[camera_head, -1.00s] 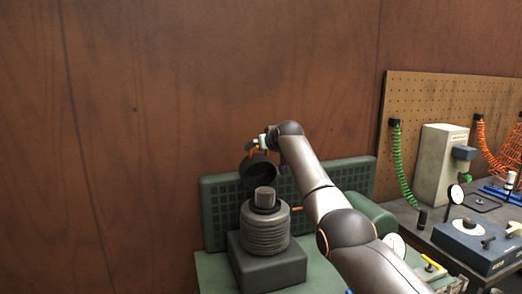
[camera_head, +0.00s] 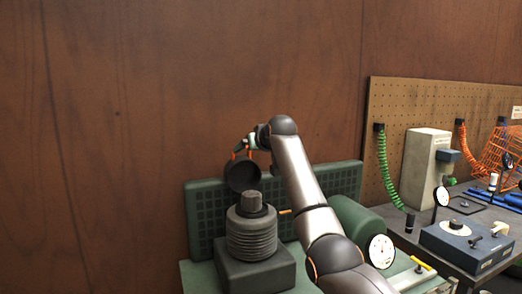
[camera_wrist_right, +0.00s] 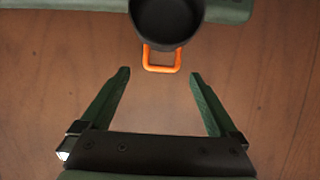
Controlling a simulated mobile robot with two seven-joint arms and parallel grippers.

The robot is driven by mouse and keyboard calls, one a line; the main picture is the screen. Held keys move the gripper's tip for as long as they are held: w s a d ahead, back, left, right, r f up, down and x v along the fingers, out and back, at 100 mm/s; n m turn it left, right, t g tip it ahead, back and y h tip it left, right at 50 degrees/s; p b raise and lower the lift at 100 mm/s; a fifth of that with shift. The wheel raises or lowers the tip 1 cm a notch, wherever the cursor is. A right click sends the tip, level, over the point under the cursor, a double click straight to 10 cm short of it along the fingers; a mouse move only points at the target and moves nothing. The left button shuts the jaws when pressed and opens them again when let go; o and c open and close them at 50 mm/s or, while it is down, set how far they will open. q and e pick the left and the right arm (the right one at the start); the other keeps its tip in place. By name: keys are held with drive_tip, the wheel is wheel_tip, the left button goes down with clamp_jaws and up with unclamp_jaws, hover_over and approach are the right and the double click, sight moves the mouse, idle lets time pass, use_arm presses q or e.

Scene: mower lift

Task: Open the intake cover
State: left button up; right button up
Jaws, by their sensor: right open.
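The intake cover, a round black cup (camera_head: 242,176), stands tipped up on edge above and behind the ribbed grey cylinder (camera_head: 252,232). It also shows at the top of the right wrist view (camera_wrist_right: 167,22). Its orange loop handle (camera_wrist_right: 162,68) lies just past my fingertips, between their lines, with clear gaps on both sides. My right gripper (camera_wrist_right: 160,75) is open and empty. In the head view my right gripper (camera_head: 250,142) is small and partly hidden by its wrist, close above the cover. My left gripper is not in view.
A green grilled housing (camera_head: 205,215) stands behind the cylinder. A white-faced gauge (camera_head: 381,251) sits right of my arm. A workbench at right holds a blue box (camera_head: 462,242) and a beige machine (camera_head: 425,158). A brown wall (camera_head: 120,150) closes the back.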

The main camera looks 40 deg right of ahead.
drive_tip(key=b+v, duration=0.2)
drive_tip(key=v, duration=0.6)
drive_tip(key=shift+d, duration=0.1)
